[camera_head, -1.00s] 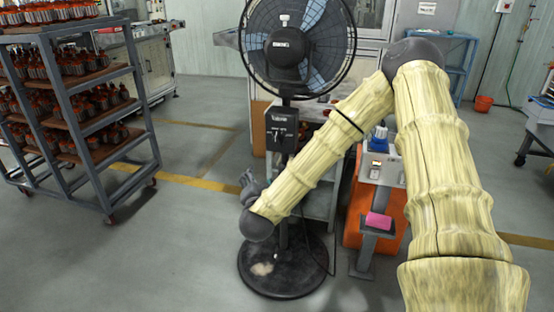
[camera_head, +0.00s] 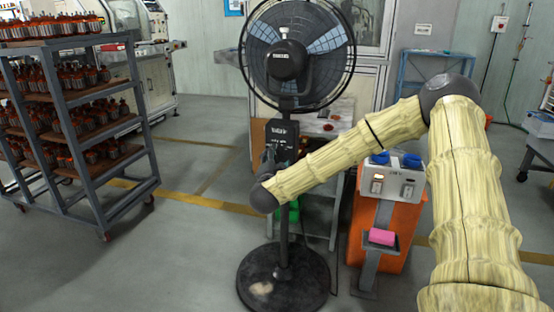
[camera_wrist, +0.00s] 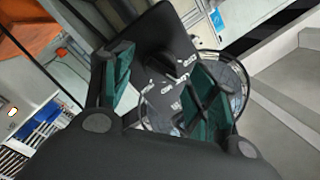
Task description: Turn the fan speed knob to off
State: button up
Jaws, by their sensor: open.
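The black pedestal fan (camera_head: 284,60) stands upright in the middle of the head view, with its control box (camera_head: 282,129) on the pole below the guard. In the wrist view the tilted dark panel (camera_wrist: 150,35) fills the upper middle, with white markings and a dark knob (camera_wrist: 160,68) that stands out from it. My gripper (camera_wrist: 160,88) is open, its green-padded fingers on either side of the knob's place in the picture. I cannot tell whether it touches the knob. In the head view my gripper (camera_head: 271,160) is at the box's lower front, partly hiding it.
The fan's round base (camera_head: 283,280) rests on the grey floor. An orange cabinet (camera_head: 365,215) with a white control unit (camera_head: 398,182) stands close on the right, partly behind my arm. A shelf rack (camera_head: 105,130) of small parts stands at left. Floor between rack and fan is clear.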

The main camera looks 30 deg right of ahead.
aim_at(278, 153)
jog(key=shift+x, duration=1.15)
jog(key=shift+c, duration=0.2)
jog(key=c, duration=0.9)
jog(key=shift+c, duration=0.2)
